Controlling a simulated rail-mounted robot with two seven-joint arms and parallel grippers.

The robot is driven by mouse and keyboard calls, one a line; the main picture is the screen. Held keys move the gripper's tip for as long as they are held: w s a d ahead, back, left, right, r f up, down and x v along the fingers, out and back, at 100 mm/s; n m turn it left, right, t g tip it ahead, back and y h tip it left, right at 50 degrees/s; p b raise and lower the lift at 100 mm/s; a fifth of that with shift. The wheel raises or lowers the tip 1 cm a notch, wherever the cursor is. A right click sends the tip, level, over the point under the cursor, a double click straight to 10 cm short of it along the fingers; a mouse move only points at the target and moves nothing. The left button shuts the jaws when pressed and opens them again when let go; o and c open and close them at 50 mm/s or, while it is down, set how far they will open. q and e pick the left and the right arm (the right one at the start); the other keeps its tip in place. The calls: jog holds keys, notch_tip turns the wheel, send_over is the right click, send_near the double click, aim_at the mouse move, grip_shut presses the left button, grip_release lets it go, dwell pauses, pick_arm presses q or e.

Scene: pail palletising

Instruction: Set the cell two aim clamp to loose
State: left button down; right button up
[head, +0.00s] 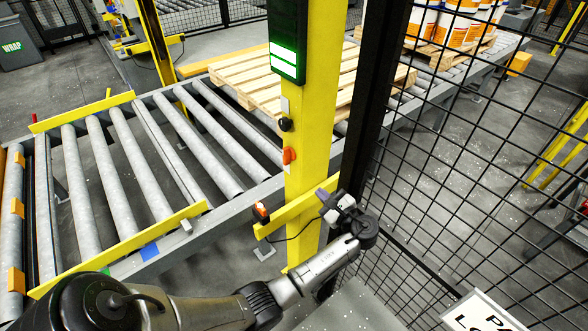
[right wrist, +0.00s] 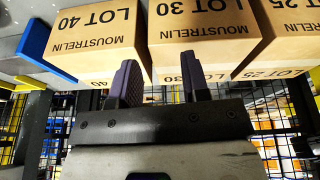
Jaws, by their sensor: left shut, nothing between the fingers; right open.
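A yellow post (head: 315,110) in the head view carries a black knob (head: 285,124) and an orange-red knob (head: 288,155) below it. A small orange and black sensor-like unit (head: 261,211) sits lower, at the left end of a yellow bracket, with a cable. I cannot tell for certain which of these is the aim clamp. My left gripper (head: 332,203) is shut and empty, in front of the post's lower part, right of the sensor unit and below the orange-red knob. My right gripper (right wrist: 160,83) is open in the right wrist view, nothing between its fingers.
A green-lit panel (head: 287,58) tops the post. A roller conveyor (head: 135,165) with a wooden pallet (head: 255,78) runs behind it. Black mesh fence (head: 460,130) closes off the right. Cardboard boxes, including one marked LOT 30 (right wrist: 200,40), stand close beyond my right gripper.

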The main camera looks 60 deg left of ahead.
pick_arm(q)
jog(key=m, duration=0.4)
jog(key=shift+s+r, duration=0.1)
jog(key=shift+r, duration=0.05)
jog(key=shift+a, duration=0.1)
jog(key=b, duration=0.1)
send_near(287, 164)
jog(key=a, duration=0.7)
jog(key=shift+s+a, duration=0.25)
jog(key=shift+a, duration=0.05)
dwell(0.4)
